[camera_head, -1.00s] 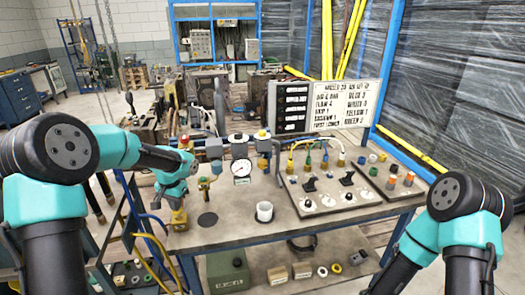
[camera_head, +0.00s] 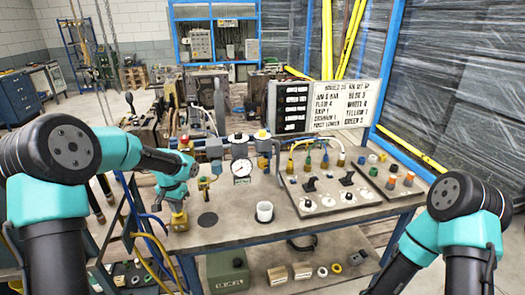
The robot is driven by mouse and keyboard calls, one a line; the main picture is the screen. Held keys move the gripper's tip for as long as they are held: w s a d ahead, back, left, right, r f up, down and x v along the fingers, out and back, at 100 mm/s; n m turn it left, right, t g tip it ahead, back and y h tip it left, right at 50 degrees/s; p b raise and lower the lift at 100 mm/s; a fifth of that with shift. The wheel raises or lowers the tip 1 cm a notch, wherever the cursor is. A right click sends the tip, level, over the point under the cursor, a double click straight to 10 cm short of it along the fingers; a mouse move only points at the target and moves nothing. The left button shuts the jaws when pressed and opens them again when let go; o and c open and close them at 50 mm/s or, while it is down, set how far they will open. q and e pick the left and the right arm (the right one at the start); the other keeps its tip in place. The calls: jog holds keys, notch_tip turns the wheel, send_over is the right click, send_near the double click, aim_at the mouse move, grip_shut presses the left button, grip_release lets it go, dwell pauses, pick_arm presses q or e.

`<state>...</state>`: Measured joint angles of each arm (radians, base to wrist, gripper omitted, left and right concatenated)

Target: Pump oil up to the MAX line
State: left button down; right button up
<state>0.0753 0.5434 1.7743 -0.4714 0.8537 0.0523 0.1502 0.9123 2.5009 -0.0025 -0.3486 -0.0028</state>
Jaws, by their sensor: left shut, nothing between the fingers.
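My left gripper (camera_head: 175,201) points down at the left end of the workbench. Its fingers are shut and empty, directly above a small yellow fitting (camera_head: 180,219) on the bench top; I cannot tell whether they touch it. A pipe assembly with filter bowls stands just behind, with a round white-faced gauge (camera_head: 241,169) at its middle. A white open cup (camera_head: 265,211) stands on the bench right of the gripper. No oil level or MAX line can be made out at this size. My right arm shows at the right edge, but its gripper is out of view.
A panel (camera_head: 325,204) with black levers and coloured hoses lies on the right of the bench (camera_head: 228,228). A lettered board (camera_head: 345,106) stands behind it. A green box (camera_head: 228,273) sits on the lower shelf. The bench around the cup is clear.

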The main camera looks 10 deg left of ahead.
pick_arm(q)
jog(key=shift+r, duration=2.05)
jog(key=shift+f, duration=2.3)
jog(key=shift+r, duration=2.3)
